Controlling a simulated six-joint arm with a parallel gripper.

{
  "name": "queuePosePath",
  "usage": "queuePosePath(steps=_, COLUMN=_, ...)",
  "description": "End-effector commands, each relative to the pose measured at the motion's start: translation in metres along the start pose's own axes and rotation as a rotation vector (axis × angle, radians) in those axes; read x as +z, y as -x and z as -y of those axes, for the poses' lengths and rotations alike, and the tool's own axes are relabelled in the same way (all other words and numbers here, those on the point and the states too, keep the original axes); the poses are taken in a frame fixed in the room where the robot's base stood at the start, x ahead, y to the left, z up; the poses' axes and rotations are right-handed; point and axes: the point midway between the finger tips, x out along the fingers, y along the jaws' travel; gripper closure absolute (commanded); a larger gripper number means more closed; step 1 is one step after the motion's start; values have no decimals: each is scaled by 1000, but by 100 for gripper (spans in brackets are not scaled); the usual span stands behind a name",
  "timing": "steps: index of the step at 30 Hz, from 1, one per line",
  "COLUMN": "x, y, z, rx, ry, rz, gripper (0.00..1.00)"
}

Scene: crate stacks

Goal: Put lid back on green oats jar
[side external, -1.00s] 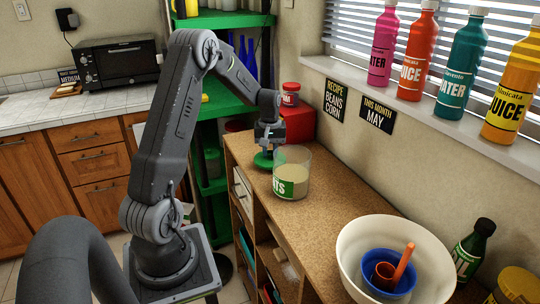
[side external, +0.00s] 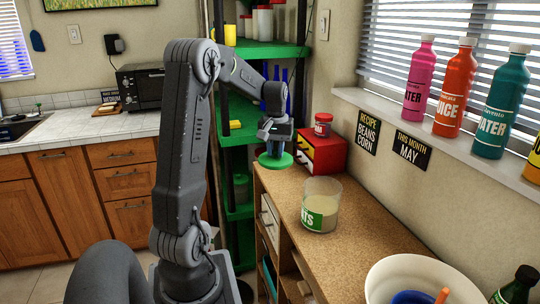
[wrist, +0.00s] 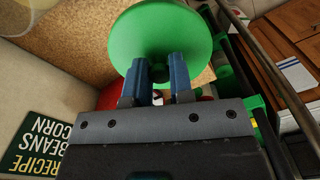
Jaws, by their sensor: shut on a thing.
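The oats jar (side external: 321,205) is clear with a green label and pale contents, and it stands upright and open on the wooden counter. The round green lid (side external: 275,160) is held by my gripper (side external: 278,147), up and to the left of the jar and apart from it. In the wrist view the green lid (wrist: 160,38) fills the top middle, with the two blue fingers (wrist: 157,75) closed at its underside or knob; which of these they grip is hard to tell. A pale round edge in that view's top left corner may be the jar.
A red box (side external: 322,152) with a small red-lidded jar (side external: 323,125) on it stands behind the lid. A white bowl (side external: 385,270) sits at the counter's near end. The counter top (side external: 365,225) right of the jar is clear. Bottles (side external: 502,105) line the sill.

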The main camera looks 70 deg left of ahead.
Motion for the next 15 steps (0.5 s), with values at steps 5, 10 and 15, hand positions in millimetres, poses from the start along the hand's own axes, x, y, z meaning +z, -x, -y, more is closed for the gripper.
queuePosePath(steps=5, x=32, y=29, z=-67, rx=1, ry=-157, rz=-5, gripper=100)
queuePosePath(steps=10, x=68, y=51, z=-114, rx=1, ry=-282, rz=-3, gripper=100)
queuePosePath(steps=15, x=93, y=65, z=-138, rx=1, ry=-354, rz=-2, gripper=100)
